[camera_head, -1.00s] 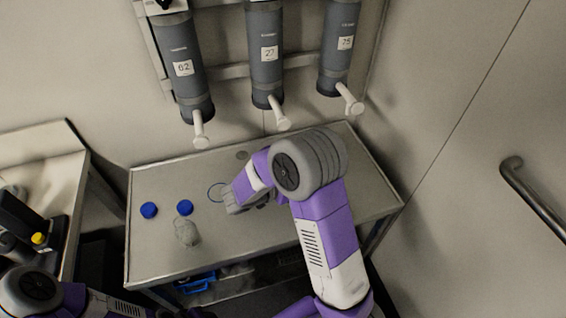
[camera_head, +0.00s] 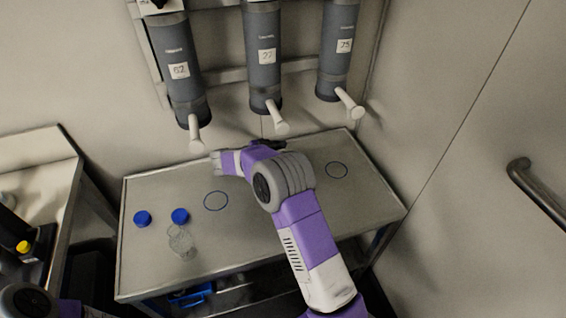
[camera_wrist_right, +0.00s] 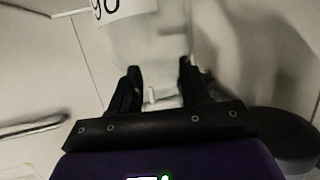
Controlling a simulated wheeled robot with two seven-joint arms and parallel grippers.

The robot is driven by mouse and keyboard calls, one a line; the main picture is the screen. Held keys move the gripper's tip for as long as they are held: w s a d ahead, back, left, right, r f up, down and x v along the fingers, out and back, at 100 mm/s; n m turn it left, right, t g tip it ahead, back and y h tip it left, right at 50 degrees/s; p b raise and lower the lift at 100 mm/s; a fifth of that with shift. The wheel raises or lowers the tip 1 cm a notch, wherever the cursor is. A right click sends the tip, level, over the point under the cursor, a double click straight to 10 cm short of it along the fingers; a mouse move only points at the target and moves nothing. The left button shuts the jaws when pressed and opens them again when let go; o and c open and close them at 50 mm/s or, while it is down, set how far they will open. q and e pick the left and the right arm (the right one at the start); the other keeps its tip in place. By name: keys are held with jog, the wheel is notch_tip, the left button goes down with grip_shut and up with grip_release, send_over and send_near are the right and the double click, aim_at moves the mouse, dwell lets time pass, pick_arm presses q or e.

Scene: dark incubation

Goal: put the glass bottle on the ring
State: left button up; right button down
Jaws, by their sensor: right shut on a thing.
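My right gripper (camera_head: 216,161) is over the back of the table, near the white lever under the dispenser marked 62. In the right wrist view its dark fingers (camera_wrist_right: 158,78) are closed on a pale see-through vessel, apparently the glass bottle (camera_wrist_right: 150,35), with a label reading about 90. A dark ring (camera_head: 216,201) lies bare on the table in front of the gripper. My left gripper is out of view.
A clear flask (camera_head: 181,241) and two blue caps (camera_head: 142,218) (camera_head: 180,216) are on the left of the table (camera_head: 150,270). Dispensers marked 62 (camera_head: 181,90), 27 (camera_head: 264,75) and 75 (camera_head: 339,65) hang above, their levers projecting forward. A door handle (camera_head: 535,205) is at right.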

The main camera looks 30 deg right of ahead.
notch_tip(320, 180, down, 5)
jog(key=shift+r+b, duration=0.1)
jog(key=shift+b, duration=1)
jog(key=shift+w, duration=0.15)
jog(key=c, duration=0.5)
grip_release()
jog(key=shift+f, duration=0.2)
